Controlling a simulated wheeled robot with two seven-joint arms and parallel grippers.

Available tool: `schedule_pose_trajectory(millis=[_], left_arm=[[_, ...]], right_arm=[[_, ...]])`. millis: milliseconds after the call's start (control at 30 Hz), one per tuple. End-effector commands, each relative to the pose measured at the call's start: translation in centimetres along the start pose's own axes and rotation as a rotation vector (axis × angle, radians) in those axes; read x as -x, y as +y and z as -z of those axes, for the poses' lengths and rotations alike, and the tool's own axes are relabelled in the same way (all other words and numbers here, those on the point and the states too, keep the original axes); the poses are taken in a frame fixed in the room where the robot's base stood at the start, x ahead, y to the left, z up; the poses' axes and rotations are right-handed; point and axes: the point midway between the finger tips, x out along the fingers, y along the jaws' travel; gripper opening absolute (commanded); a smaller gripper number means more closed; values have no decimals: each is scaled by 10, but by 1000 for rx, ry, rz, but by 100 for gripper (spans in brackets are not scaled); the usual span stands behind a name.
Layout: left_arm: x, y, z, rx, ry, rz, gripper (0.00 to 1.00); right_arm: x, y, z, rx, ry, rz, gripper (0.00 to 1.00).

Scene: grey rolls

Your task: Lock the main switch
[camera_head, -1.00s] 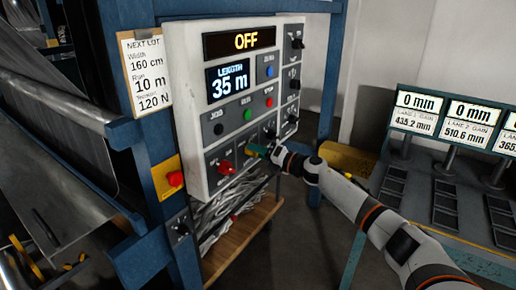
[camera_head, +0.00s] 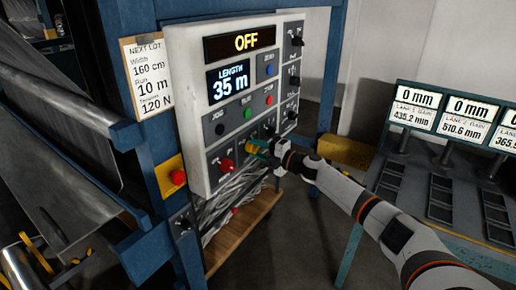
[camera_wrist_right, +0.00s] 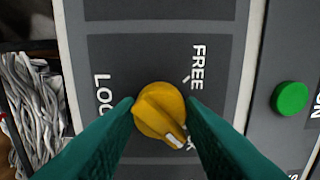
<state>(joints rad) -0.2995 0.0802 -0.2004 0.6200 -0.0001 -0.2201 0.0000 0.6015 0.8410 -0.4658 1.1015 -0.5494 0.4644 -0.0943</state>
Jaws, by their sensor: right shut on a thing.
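A yellow rotary knob (camera_wrist_right: 160,112) sits on a dark plate of the control panel (camera_head: 183,80). My right gripper (camera_wrist_right: 160,113) has its teal fingers on both sides of the knob and is shut on it. In the wrist view, FREE (camera_wrist_right: 197,66) is printed at the knob's upper right, and LOC (camera_wrist_right: 104,93) shows at its left, the rest hidden by a finger. The knob's white mark points to the lower right, towards a mostly hidden label ending in K. In the head view the right gripper (camera_head: 258,147) covers most of the knob. The panel display (camera_head: 246,42) reads OFF. My left gripper is not in view.
A red knob (camera_head: 226,164) is left of the gripper, and a green button (camera_head: 247,113) is above it. A red button on a yellow box (camera_head: 177,177) is further left. Cables (camera_head: 232,195) hang below the panel. Gauge displays (camera_head: 468,108) stand at the right.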

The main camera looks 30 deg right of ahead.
Motion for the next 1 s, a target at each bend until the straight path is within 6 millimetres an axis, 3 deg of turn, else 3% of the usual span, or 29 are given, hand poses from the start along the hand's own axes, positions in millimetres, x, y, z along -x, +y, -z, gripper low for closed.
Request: schedule_pose_trajectory(millis=[467, 500, 600, 1000], left_arm=[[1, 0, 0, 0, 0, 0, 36], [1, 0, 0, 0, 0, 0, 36], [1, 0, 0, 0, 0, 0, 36], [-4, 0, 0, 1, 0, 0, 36]], right_arm=[[0, 0, 1, -14, 2, 1, 12], [0, 0, 1, -14, 1, 1, 41], [0, 0, 0, -13, 1, 1, 56], [8, 3, 1, -10, 0, -2, 56]])
